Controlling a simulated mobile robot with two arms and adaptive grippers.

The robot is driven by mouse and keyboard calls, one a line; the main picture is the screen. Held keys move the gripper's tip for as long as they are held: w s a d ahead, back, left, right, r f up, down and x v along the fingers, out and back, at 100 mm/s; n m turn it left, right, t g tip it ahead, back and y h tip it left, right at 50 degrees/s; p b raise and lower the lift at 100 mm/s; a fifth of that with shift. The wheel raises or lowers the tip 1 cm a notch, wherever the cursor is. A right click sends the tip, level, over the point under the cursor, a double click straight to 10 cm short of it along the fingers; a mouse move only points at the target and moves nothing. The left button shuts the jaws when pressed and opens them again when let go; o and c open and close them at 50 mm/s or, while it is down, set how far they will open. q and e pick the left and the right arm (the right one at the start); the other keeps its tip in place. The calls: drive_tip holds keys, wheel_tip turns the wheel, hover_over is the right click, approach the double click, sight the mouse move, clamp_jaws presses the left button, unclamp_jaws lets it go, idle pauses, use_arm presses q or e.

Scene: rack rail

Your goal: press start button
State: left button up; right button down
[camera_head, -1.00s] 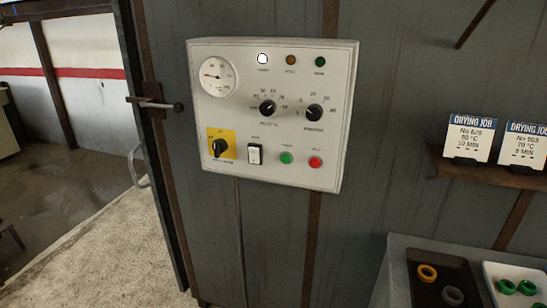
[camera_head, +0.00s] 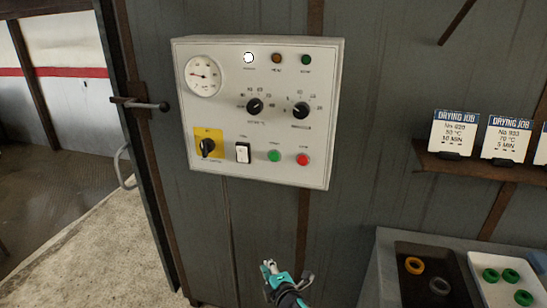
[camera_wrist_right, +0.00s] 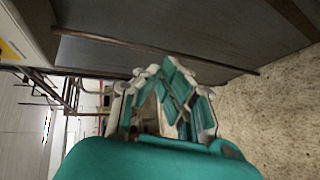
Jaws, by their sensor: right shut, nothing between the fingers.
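The control panel (camera_head: 258,112) is a white box on the grey wall in the head view. The green start button (camera_head: 274,156) sits low on it, with a red button (camera_head: 303,160) to its right and a white rocker switch (camera_head: 243,153) to its left. A white lamp (camera_head: 248,57) at the top is lit. My right gripper (camera_head: 270,266) is below the panel, apart from it, shut and empty. The right wrist view shows its teal fingers (camera_wrist_right: 172,92) and a corner of the panel (camera_wrist_right: 27,32) at upper left. My left gripper is not in view.
A yellow-backed rotary switch (camera_head: 208,146) and two black knobs are also on the panel. A door handle (camera_head: 140,104) sticks out at left. At right are job cards (camera_head: 454,133) on a shelf and trays (camera_head: 412,289) with coloured rings. The wall around the panel is clear.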

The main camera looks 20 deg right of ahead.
sight(274, 157)
wheel_tip(274, 157, up, 28)
drive_tip(key=w+a+n+t, duration=0.1)
drive_tip(key=a+n+t, duration=0.1)
drive_tip(key=n+t, duration=0.3)
drive_tip(key=shift+w+a+n+t+y, duration=0.3)
drive_tip(key=shift+n+t, duration=0.1)
drive_tip(key=shift+t, duration=0.1)
drive_tip(key=shift+d, duration=0.1)
drive_tip(key=shift+w+d+b, duration=0.15)
drive_tip(key=shift+w+d, duration=0.65)
drive_tip(key=shift+w, duration=0.4)
drive_tip(key=shift+w+d+b, duration=0.2)
drive_tip(key=shift+w+d, duration=0.6)
drive_tip(key=shift+w, duration=0.45)
drive_tip(key=shift+w+d+b, duration=0.15)
drive_tip(key=shift+w+d, duration=0.65)
drive_tip(key=shift+w, duration=0.4)
drive_tip(key=shift+w+d, duration=0.25)
drive_tip(key=shift+w, duration=0.1)
